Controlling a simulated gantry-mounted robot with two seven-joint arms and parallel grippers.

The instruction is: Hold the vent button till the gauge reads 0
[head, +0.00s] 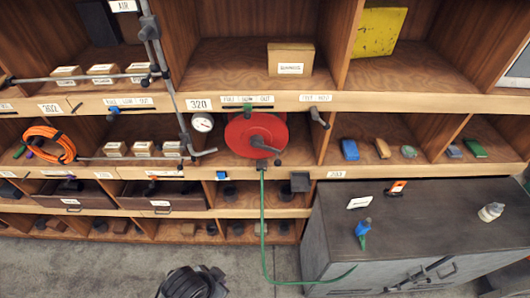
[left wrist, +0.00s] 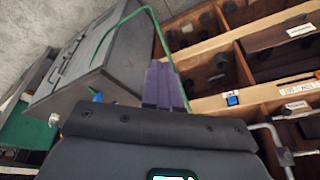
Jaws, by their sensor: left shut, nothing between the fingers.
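The round white gauge (head: 202,122) sits on the shelf front left of the red reel; its needle is too small to read. A small blue button (head: 221,175), which looks like the vent button, is on the lower rail below the gauge. The blue button also shows in the left wrist view (left wrist: 232,99), right of my left gripper. My left gripper (left wrist: 166,106) has purple fingers, shut and empty, apart from the button. A dark part of my arm shows at the bottom of the head view; no fingertips show there. My right gripper is not seen.
A grey pipe (head: 174,85) with a bent end stands left of the gauge. A dark cabinet (head: 420,230) stands at right with small items on top.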

